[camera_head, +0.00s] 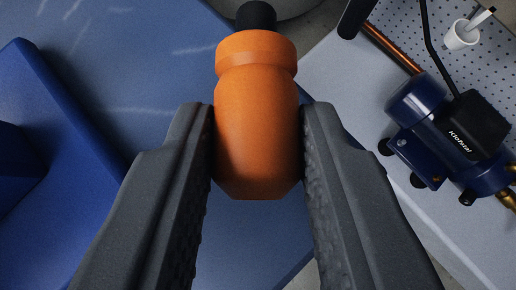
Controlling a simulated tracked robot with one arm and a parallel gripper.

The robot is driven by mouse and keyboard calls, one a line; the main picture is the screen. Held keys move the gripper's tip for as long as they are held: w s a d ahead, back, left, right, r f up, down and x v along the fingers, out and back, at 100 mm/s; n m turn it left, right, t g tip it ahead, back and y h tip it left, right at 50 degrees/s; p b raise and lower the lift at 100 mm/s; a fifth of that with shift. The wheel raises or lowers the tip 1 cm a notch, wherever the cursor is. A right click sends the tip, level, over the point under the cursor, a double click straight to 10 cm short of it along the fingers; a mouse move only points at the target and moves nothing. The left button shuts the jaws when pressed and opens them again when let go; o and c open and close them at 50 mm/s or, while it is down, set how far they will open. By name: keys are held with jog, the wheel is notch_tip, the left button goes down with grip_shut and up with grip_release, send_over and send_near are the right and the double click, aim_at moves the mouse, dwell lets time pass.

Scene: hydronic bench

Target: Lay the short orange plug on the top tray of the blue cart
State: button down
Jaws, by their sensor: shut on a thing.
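The short orange plug (256,120) has a rounded body, a collar and a black tip. My gripper (257,150) is shut on it, with one dark grey finger pressed to each side of its body. The plug's black end points away, toward the top of the picture. Behind and below it is a broad blue surface (135,75), which looks like the top tray of the blue cart. How high the plug is above this surface I cannot tell. My fingers and the plug hide part of the surface.
A darker blue raised block (60,150) is at the left. At the right, a light grey bench (345,90) carries a blue and black pump (450,140), a copper pipe (393,48) and a white cup (461,35). A perforated panel is behind them. The blue surface left of the plug is bare.

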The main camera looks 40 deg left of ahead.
jog(key=shift+f+b, duration=0.75)
jog(key=shift+f, duration=0.4)
jog(key=shift+s+f, duration=0.1)
jog(key=shift+f, duration=0.1)
